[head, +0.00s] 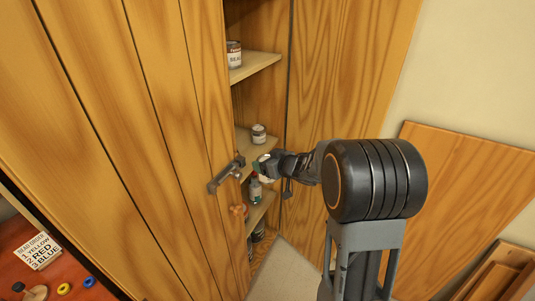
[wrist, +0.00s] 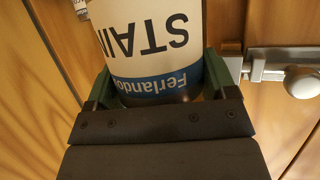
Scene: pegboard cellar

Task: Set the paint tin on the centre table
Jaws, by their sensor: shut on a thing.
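My gripper (wrist: 158,88) is shut on a tin (wrist: 145,45) with a white and blue label reading "STAI…" and "Ferlando", upside down in the wrist view. The green fingers sit on both sides of the tin, whose far end is cut off by the frame. In the head view my gripper (head: 261,168) is at the opening of a wooden cupboard, and the held tin is mostly hidden. I cannot tell whether this is the paint tin. No table is clearly identifiable as the centre table.
The cupboard shelves hold a tin (head: 234,55) above, a small tin (head: 258,134) and a bottle (head: 255,189). A metal latch (head: 226,175) on the door edge is close to my gripper. A red surface (head: 70,262) with a bead-order sign (head: 38,251) is lower left.

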